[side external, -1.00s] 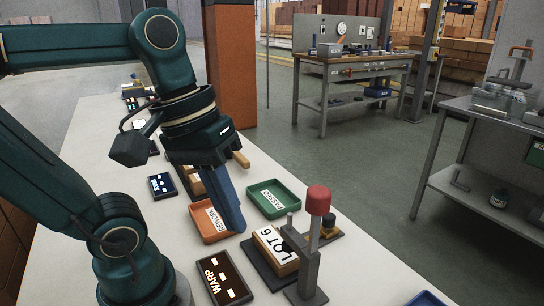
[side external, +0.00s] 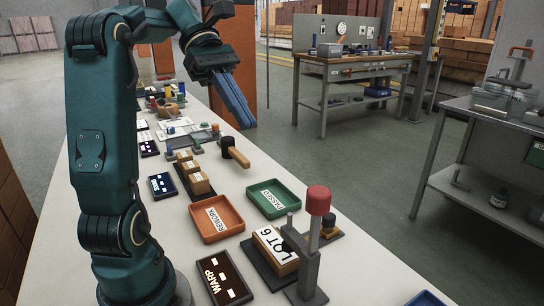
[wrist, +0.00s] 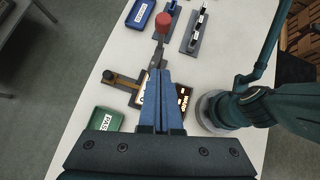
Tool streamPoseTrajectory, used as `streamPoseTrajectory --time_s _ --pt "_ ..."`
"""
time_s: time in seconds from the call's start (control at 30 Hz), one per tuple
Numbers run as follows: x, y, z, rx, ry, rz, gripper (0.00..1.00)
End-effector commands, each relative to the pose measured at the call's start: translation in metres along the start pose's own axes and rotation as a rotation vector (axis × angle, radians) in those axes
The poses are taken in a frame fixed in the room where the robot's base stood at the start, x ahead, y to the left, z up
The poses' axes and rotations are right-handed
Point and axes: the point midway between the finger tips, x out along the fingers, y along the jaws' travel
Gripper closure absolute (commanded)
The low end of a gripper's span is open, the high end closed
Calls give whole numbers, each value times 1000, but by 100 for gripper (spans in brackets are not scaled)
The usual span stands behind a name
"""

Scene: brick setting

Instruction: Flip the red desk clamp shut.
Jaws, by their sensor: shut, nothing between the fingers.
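The desk clamp (side external: 312,255) stands at the near end of the white bench, its red-tipped handle (side external: 318,200) pointing upright. In the wrist view the red tip (wrist: 163,22) shows near the top, beyond my fingertips. A block labelled LOT 6 (side external: 270,243) sits beside the clamp on a dark plate. In the wrist view my gripper (wrist: 156,74) covers part of the block and clamp base.
An orange REWORK tray (side external: 194,211) and a green PASSED tray (side external: 298,192) lie behind the clamp. A dark WARP sign (side external: 233,292) lies left of it. The air around the red handle is clear.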

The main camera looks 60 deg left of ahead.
Motion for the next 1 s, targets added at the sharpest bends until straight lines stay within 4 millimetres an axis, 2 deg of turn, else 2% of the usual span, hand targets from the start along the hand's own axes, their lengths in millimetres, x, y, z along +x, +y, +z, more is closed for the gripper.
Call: streamPoseTrajectory --time_s 0.3,0.47,0.67,1.0 --pt "0 0 0 1 2 1 100" --pt "7 0 1 2 1 -1 100" --pt "28 -1 1 2 1 -4 100" --pt "77 -2 1 2 1 -6 100"
